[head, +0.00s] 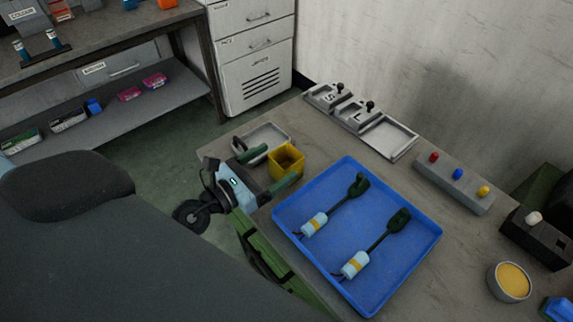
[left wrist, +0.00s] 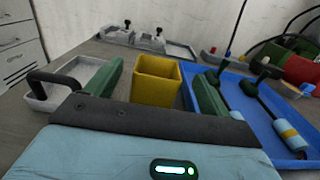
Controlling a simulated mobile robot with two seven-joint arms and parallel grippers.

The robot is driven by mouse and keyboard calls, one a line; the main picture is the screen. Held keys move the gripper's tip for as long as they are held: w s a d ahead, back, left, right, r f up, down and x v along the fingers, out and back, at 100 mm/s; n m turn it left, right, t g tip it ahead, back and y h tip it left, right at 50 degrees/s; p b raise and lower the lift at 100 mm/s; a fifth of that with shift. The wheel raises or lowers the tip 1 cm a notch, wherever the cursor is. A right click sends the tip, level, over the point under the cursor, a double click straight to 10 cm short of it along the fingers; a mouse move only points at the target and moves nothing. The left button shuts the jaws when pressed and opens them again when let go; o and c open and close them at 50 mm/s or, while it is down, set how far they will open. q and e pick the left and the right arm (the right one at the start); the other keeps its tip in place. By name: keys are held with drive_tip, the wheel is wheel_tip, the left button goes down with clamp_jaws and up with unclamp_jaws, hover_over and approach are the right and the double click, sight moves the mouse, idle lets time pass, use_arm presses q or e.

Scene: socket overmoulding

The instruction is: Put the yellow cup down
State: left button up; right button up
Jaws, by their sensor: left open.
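The yellow cup (head: 287,160) is square and stands upright on the table, between the grey tray and the blue tray. My left gripper (head: 268,166) is open around the cup, with one green finger on each side. In the left wrist view the cup (left wrist: 156,80) stands between the fingers of my left gripper (left wrist: 160,88), with a visible gap on the left side and a smaller one on the right. My right gripper is not in view.
A blue tray (head: 357,278) holding two cabled sockets lies right of the cup. A small grey tray (head: 262,131) is behind-left. Fixtures (head: 345,108), a button panel (head: 455,185) and a round yellow-filled container (head: 509,281) stand farther right. Bare table lies behind the cup.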

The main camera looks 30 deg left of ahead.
sight(296, 150)
use_arm(q)
drive_tip(key=shift+w+d, duration=0.2)
drive_tip(key=shift+w, duration=0.45)
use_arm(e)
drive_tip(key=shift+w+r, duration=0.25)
use_arm(q)
drive_tip(key=x, duration=0.5)
drive_tip(key=shift+f+p, duration=0.1)
drive_tip(key=shift+p, duration=0.2)
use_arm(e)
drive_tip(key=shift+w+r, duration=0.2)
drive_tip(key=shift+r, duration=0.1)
